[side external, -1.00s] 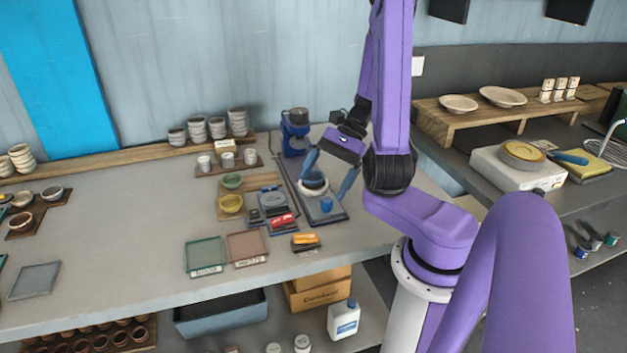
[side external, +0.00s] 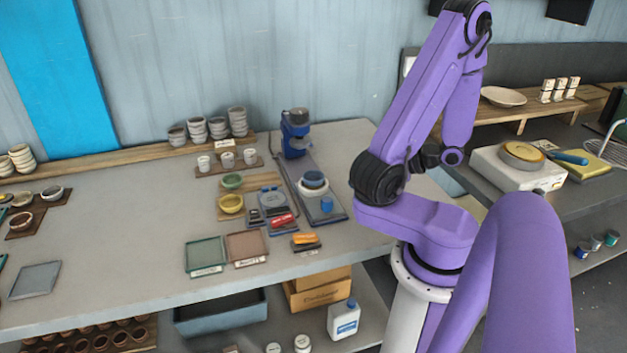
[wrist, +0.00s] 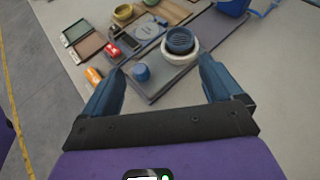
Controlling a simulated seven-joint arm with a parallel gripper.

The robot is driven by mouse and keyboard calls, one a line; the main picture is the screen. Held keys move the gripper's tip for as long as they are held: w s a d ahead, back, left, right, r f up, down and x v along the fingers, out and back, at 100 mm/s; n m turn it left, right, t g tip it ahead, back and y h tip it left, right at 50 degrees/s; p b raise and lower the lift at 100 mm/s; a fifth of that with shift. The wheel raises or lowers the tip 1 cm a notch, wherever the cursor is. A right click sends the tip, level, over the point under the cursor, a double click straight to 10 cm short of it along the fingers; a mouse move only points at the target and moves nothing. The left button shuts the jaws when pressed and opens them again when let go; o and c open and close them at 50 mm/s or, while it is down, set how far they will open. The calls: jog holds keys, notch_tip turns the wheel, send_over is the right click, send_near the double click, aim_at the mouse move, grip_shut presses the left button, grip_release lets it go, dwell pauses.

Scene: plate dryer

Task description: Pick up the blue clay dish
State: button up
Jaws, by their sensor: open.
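The blue clay dish (side external: 313,179) sits on top of a white round piece (side external: 314,190) on a grey board on the workbench. In the wrist view the dish (wrist: 180,40) is near the top centre, lying beyond the fingertips, with ridged white rings below it. My gripper (wrist: 162,64) is open and empty, its two blue fingers spread wide apart, touching nothing. In the side view the gripper is mostly hidden behind my arm, to the right of the board.
A small blue cylinder (side external: 326,204) stands on the same board (side external: 340,218), in front of the dish. A blue device (side external: 294,133) stands behind it. Red (side external: 283,220) and orange (side external: 304,239) items and green and yellow bowls (side external: 231,203) lie to the left.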

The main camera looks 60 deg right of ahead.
jog(key=s+m+h, duration=0.3)
send_near(306, 176)
jog(key=shift+w+d+f, duration=0.15)
jog(key=shift+d, duration=0.15)
jog(key=x, duration=0.4)
jog(key=shift+w+a+f, duration=0.15)
jog(key=shift+w+a, duration=0.05)
jog(key=shift+a, duration=0.05)
jog(key=shift+w+d+f+t, duration=0.1)
jog(key=shift+w+t, duration=0.2)
jog(key=shift+w, duration=0.05)
jog(key=c, duration=1.1)
